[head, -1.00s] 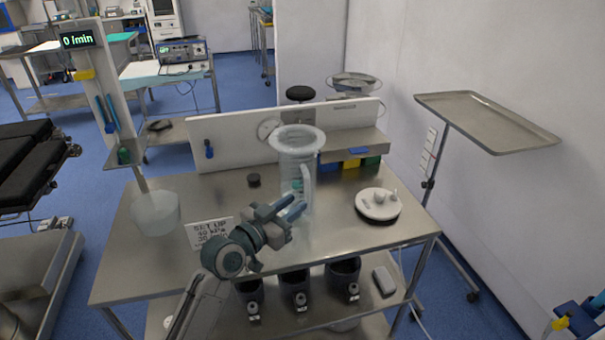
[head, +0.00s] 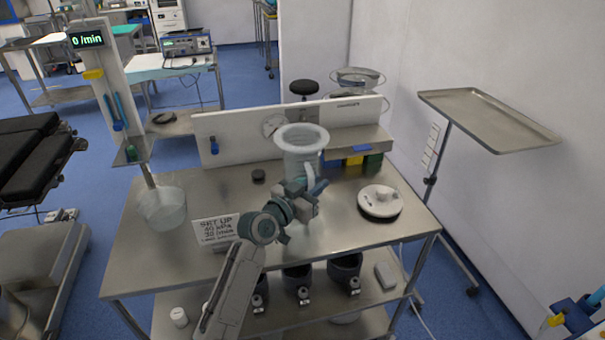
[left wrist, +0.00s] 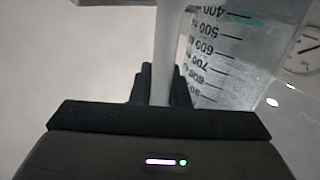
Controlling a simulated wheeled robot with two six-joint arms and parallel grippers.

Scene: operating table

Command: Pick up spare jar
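The clear graduated jar (head: 301,150) stands at the middle of the steel table, with a wide rim and a side handle. My left gripper (head: 308,187) is in front of it at handle height. In the left wrist view the pale handle (left wrist: 168,50) runs between the two dark fingers (left wrist: 160,88), which sit close against both its sides. The scale marks on the jar wall (left wrist: 215,60) show just to the right. My gripper hides the lower part of the jar in the head view, so I cannot see whether its base touches the table. My right gripper is not in view.
A white lid-like disc (head: 380,201) lies to the right on the table (head: 170,255). A set-up card (head: 215,230) stands at front left, beside a clear bowl (head: 162,208). A small black cap (head: 258,176) lies behind. A white panel (head: 235,138) bounds the back.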

